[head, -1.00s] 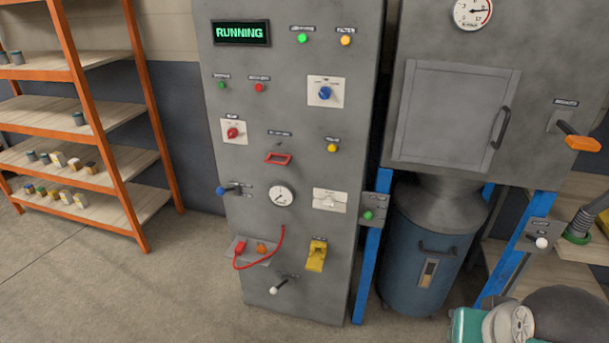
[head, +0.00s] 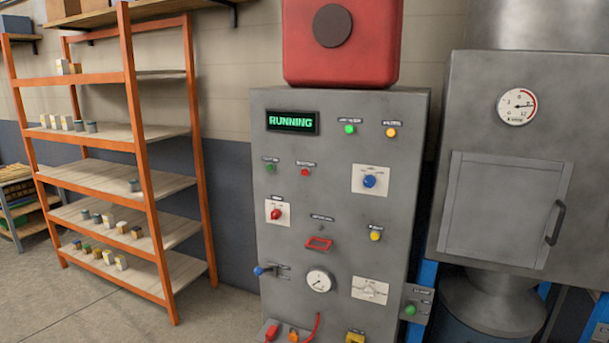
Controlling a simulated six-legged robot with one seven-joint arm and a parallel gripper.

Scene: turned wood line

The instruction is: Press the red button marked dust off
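A grey control cabinet (head: 340,150) stands in the middle of the head view. A small round red button (head: 305,172) sits on its upper left face under a dark label too small to read. A green button (head: 270,169) is just left of it. A red knob (head: 276,214) on a white plate is lower down, so it is a different control. The display (head: 291,121) reads RUNNING in green. My gripper is not in view, and nothing covers the red button.
An orange shelf rack (head: 150,190) with small tins and boxes stands at left. A grey machine with a door (head: 497,208) and gauge (head: 517,106) is at right. A red box (head: 380,40) is above the cabinet. Floor (head: 200,325) is free at lower left.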

